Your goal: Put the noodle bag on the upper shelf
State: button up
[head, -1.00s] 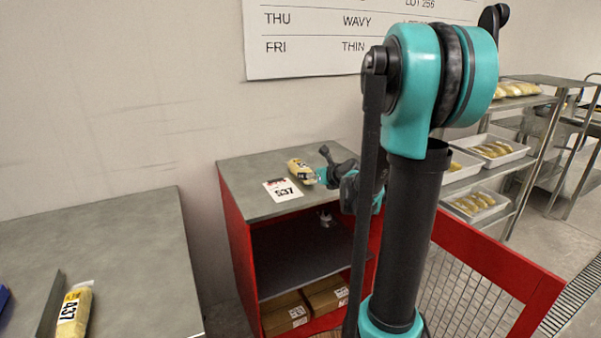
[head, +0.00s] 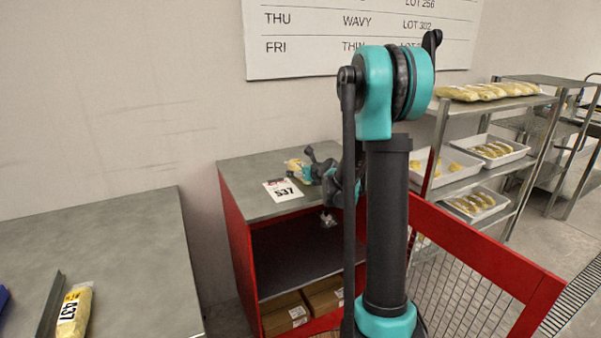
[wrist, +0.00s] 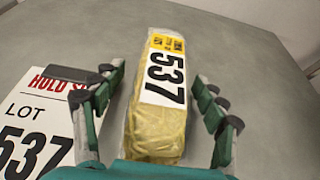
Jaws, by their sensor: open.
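The noodle bag (head: 295,165), yellow with a 537 label, lies on the grey top (head: 245,180) of a red cabinet. In the wrist view the bag (wrist: 160,125) lies lengthwise between the fingers of my gripper (wrist: 158,80). My gripper is open, one finger on each side, with a visible gap at least on the right. In the head view my gripper (head: 315,172) hides part of the bag.
A HOLD card (head: 283,190) marked LOT 537 lies left of the bag. Another labelled noodle bag (head: 75,308) lies on the left table (head: 130,250). A steel rack with trays (head: 495,150) stands at right, behind a red mesh-panelled frame (head: 480,245).

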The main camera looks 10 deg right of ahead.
jog(key=shift+w, duration=0.1)
jog(key=c, duration=1.6)
